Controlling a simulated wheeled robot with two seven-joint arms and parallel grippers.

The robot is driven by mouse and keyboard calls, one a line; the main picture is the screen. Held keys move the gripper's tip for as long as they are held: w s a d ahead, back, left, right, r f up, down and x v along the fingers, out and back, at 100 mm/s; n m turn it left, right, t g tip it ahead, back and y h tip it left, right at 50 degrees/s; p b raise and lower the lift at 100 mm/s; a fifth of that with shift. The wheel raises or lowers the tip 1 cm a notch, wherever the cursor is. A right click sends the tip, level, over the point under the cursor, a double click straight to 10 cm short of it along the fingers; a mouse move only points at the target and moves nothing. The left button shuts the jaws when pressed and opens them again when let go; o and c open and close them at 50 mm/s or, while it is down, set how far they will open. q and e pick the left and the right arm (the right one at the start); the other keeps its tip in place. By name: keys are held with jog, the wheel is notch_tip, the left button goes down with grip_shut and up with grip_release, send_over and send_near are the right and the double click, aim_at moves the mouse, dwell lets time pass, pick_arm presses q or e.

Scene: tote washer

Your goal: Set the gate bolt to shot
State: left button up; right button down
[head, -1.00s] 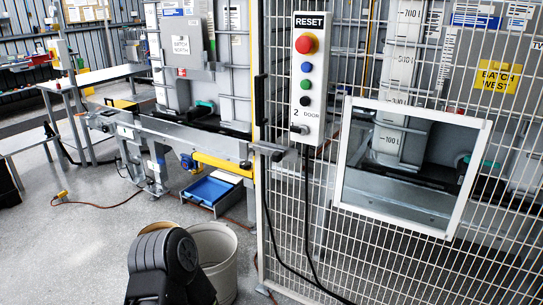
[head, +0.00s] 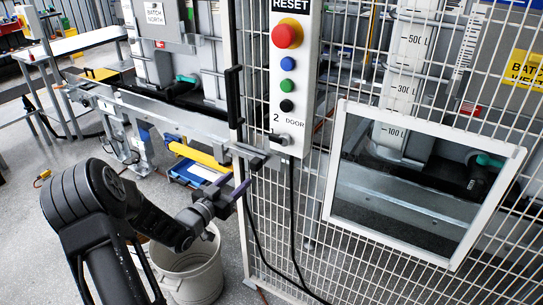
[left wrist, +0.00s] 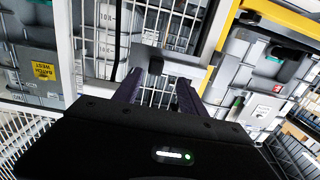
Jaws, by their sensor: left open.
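The gate bolt (head: 250,155) is a grey bar assembly on the gate post, below the control box. In the left wrist view, its grey bracket (left wrist: 185,70) carries a dark knob (left wrist: 156,65). My left gripper (head: 232,182) is open, with dark purple fingers just below and in front of the bolt. In the left wrist view, the knob shows between the fingertips of my left gripper (left wrist: 158,80); I cannot tell whether they touch it. The bolt's far end is partly hidden, and its position is not clear. My right gripper is not in view.
The control box (head: 296,75) has a red button, several smaller buttons and a door switch. A black upright handle (head: 234,95) stands beside it. The mesh fence (head: 310,215) with a framed window (head: 337,160) fills the right. A pale bin (head: 190,275) stands below my left arm.

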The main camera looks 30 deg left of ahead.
aim_at(253, 165)
pick_arm(q)
jog(key=shift+h, duration=0.3)
jog(key=w, duration=0.2)
jog(key=w+p, duration=0.1)
jog(key=w, duration=0.1)
jog(key=w+r+p, duration=0.1)
jog(key=w, duration=0.1)
jog(key=shift+w+d, duration=0.25)
jog(key=shift+w, duration=0.5)
grip_shut()
dwell(0.4)
jog(key=shift+a+f, duration=0.1)
dwell(0.5)
